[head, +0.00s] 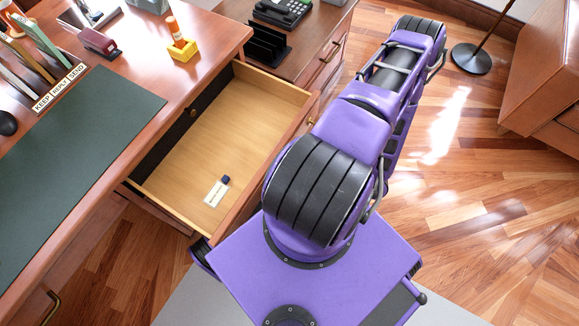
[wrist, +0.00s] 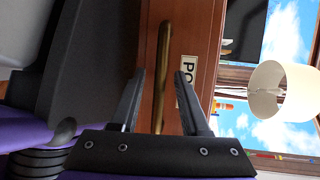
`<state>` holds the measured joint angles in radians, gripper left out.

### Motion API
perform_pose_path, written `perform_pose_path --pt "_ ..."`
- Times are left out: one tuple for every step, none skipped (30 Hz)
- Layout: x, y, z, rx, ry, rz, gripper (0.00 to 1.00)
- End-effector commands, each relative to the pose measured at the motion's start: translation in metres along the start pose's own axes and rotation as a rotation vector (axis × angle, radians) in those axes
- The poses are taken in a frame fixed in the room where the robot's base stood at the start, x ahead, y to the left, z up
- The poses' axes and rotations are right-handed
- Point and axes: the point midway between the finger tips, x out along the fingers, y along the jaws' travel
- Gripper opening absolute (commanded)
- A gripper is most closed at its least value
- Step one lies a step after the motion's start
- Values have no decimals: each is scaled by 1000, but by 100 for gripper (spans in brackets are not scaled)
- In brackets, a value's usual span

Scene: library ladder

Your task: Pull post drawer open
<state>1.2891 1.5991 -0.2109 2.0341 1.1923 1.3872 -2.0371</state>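A wooden drawer (head: 235,125) stands pulled well out from the desk in the head view. Inside it lie a small white labelled item (head: 215,193) and a dark blue piece. In the wrist view, a brass bar handle (wrist: 163,62) sits on a reddish wooden front (wrist: 148,45). Beside it is a label plate (wrist: 187,68) whose visible letters read "PO"; the rest is hidden. My gripper (wrist: 162,102) is open, one finger on each side of the handle, with visible gaps. In the head view my arm hides the gripper and most of the drawer front.
The desk top (head: 205,50) holds a green mat (head: 85,150), a stapler (head: 98,42) and a yellow stand (head: 182,48). A side cabinet (head: 305,30) carries a phone. A lamp base (head: 471,58) stands on the floor at right. Open floor lies right of my arm.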

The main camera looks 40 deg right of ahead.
Motion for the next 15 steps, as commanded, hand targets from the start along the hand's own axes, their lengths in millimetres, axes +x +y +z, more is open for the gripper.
perform_pose_path --pt "0 0 0 0 0 0 46" --pt "0 0 0 0 0 0 46" --pt "0 0 0 0 0 0 46" --pt "0 0 0 1 0 0 46" --pt "0 0 0 1 0 0 46" --pt "0 0 0 1 0 0 46" --pt "0 0 0 1 0 0 46" --pt "0 0 0 1 0 0 46" --pt "0 0 0 1 0 0 46" --pt "0 0 0 1 0 0 46" --pt "-1 0 0 1 0 0 46" --pt "-2 0 0 0 1 0 46" --pt "-4 0 0 0 2 1 46" --pt "-7 0 -1 -1 3 1 46" --pt "-12 0 -1 -2 3 1 46"
